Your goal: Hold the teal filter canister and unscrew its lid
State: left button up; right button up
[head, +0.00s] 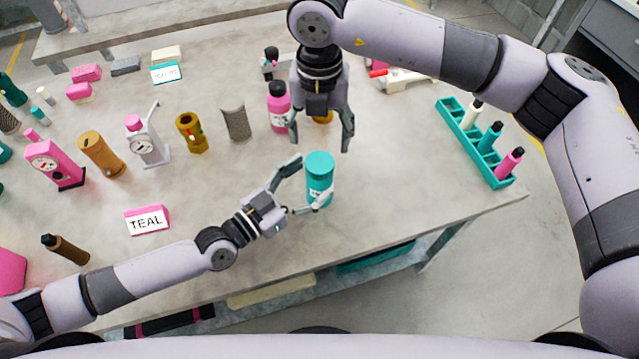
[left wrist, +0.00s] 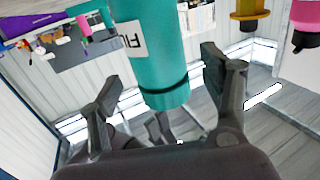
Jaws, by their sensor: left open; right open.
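The teal filter canister (head: 319,181) stands upright on the table near its front edge, with its teal lid (head: 320,160) on top. My left gripper (head: 311,181) is open at the canister, one finger on each side. In the left wrist view the canister (left wrist: 152,55) appears upside down between the spread fingers, with part of a white label and a dark seam below the lid section (left wrist: 166,97). I cannot tell whether either finger touches it. My right gripper (head: 320,141) is open and points down, above and behind the canister, holding nothing.
A pink bottle (head: 278,110) stands close behind my right gripper's left finger. A grey cylinder (head: 235,122) and a brass part (head: 191,133) stand to the left. A teal rack (head: 459,132) holds bottles at right. A TEAL sign (head: 147,220) lies front left. The table right of the canister is clear.

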pick_arm(q)
jog(key=shift+x, duration=1.5)
jog(key=shift+c, duration=0.6)
grip_shut()
